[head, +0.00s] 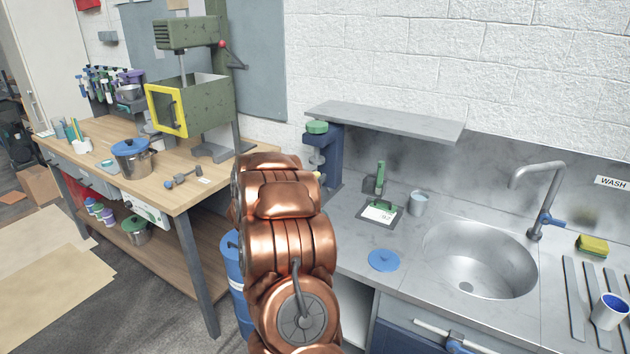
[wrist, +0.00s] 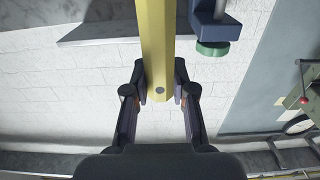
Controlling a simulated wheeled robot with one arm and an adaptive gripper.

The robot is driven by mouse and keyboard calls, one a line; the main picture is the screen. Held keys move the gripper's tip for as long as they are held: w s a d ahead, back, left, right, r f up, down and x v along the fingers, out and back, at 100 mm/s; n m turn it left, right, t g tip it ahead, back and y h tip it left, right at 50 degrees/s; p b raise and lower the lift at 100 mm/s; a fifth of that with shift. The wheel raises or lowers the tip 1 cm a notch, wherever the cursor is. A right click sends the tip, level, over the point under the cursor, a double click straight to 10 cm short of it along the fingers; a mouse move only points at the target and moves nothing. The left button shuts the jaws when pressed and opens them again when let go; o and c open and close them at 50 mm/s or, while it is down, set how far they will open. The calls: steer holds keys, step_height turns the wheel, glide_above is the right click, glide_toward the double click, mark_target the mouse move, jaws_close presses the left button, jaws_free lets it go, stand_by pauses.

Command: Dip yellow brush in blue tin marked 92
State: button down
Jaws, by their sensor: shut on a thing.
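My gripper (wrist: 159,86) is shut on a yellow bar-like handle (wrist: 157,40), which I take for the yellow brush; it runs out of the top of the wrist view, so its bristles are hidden. In the head view my copper arm hides the gripper. Another tin, blue inside (head: 609,311), stands at the far right. I can read no number on either tin.
A sink (head: 480,262) with a tap (head: 540,195) lies right of the tin. A grey shelf (head: 385,121) overhangs the back of the counter, beside a blue clamp-like stand with a green knob (head: 317,127). A wooden bench (head: 150,180) stands at left.

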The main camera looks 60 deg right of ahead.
steer(key=shift+r, duration=0.1)
steer(key=shift+r+p, duration=1.55)
steer(key=shift+r, duration=0.9)
